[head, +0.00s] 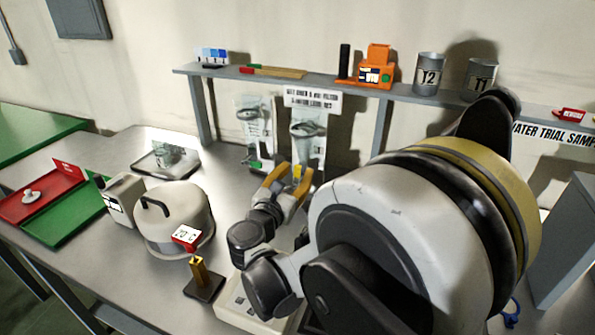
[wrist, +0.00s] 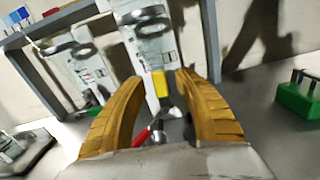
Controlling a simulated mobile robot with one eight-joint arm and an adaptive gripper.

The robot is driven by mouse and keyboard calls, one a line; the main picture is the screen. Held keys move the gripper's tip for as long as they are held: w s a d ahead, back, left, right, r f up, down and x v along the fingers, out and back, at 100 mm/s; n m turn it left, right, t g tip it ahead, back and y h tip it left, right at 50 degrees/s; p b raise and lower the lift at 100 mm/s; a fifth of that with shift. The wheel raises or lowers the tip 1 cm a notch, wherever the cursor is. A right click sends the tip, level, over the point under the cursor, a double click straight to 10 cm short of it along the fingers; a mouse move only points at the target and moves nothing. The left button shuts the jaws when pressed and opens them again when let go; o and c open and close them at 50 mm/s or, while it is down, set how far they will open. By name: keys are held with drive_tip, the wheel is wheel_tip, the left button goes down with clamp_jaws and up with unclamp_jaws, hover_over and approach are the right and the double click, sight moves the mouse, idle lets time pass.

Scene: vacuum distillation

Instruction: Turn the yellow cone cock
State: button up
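The yellow cock (wrist: 160,84) shows in the wrist view as a small upright yellow piece low on the front of the right-hand clear apparatus (wrist: 152,42). My gripper (wrist: 160,80) is open, with its two ochre fingers spread to either side of the yellow piece in the picture. I cannot tell whether either finger touches it. In the head view my gripper (head: 288,176) is in front of the same apparatus (head: 307,138), and its fingers make the cock hard to pick out. A red piece (wrist: 142,137) and a rounded metal part lie between the fingers, lower down.
A second clear apparatus (head: 254,125) with a green piece (head: 253,163) stands to the left. A shelf (head: 225,73) runs above both. A domed pot (head: 172,225) and a dark stand with a yellow post (head: 199,272) are at front left. A green block (wrist: 298,102) is at right.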

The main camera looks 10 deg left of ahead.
drive_tip(key=s+a, duration=0.1)
drive_tip(key=s, duration=1)
drive_tip(key=shift+a, duration=0.25)
drive_tip(key=shift+s, duration=0.1)
idle(1.1)
